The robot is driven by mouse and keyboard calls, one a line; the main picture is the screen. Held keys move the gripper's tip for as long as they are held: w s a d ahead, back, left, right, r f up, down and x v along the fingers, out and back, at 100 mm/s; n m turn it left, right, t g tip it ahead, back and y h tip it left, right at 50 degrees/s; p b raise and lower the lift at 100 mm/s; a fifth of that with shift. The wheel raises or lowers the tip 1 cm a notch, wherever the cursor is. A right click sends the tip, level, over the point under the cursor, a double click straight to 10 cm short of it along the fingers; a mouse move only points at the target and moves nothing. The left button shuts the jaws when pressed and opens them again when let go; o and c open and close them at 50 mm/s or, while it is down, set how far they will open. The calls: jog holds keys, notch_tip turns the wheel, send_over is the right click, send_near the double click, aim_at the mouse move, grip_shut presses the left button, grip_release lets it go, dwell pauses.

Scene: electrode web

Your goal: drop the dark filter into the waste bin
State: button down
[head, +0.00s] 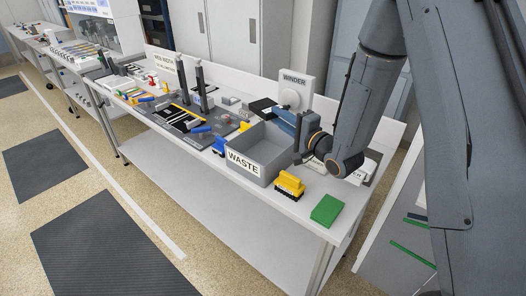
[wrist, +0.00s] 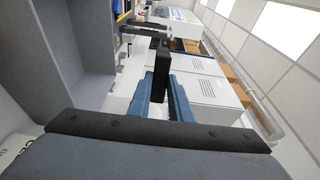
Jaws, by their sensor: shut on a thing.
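My gripper (head: 284,117), with blue fingers, is shut on the dark filter. In the wrist view the dark filter (wrist: 161,70) stands as a narrow black slab between the two fingers of my gripper (wrist: 161,98). In the head view a black shape at the fingertips appears to be the filter (head: 262,105). The waste bin (head: 281,166) is a grey open box labelled WASTE on the bench. My gripper is beside and behind the bin's far right side, with the filter beyond its back rim. In the wrist view grey walls at the left appear to be the bin (wrist: 62,50).
A yellow brush-like block (head: 289,184) and a green block (head: 327,209) lie in front of the bin. A white winder (head: 295,90) stands behind my gripper. A grey board with small parts (head: 190,120) lies left of the bin.

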jog(key=f+b, duration=0.4)
jog(key=f, duration=0.1)
jog(key=shift+d+f, duration=0.2)
jog(key=shift+f, duration=0.1)
jog(key=c, duration=1.5)
grip_release()
jog(key=shift+c, duration=0.2)
jog(key=b+v, duration=0.2)
jog(key=v, duration=0.6)
jog(key=shift+a, duration=0.15)
